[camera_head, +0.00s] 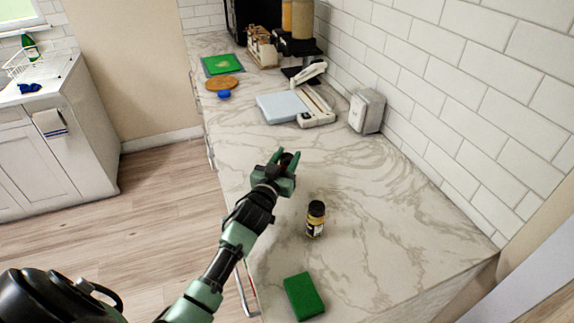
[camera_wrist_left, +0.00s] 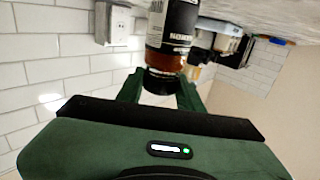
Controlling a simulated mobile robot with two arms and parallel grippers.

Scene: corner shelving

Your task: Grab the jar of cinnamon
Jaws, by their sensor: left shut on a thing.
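My left gripper (camera_head: 283,168) is over the marble counter and shut on a small jar (camera_head: 288,158), mostly hidden by the fingers in the head view. In the left wrist view the held jar (camera_wrist_left: 172,38) has a black label, reddish-brown contents and a dark cap between the fingers (camera_wrist_left: 160,88). The label is too unclear to read as cinnamon. A second jar (camera_head: 315,220) with a black cap and a yellowish label stands upright on the counter, nearer and to the right of the gripper. My right gripper is not in view.
A green sponge-like block (camera_head: 304,296) lies at the counter's near end. Farther back are a white scale-like device (camera_head: 316,108), a grey-white box (camera_head: 367,110) by the tiled wall, a round brown board (camera_head: 221,83) and a green board (camera_head: 222,64). The counter (camera_head: 385,215) right of the second jar is clear.

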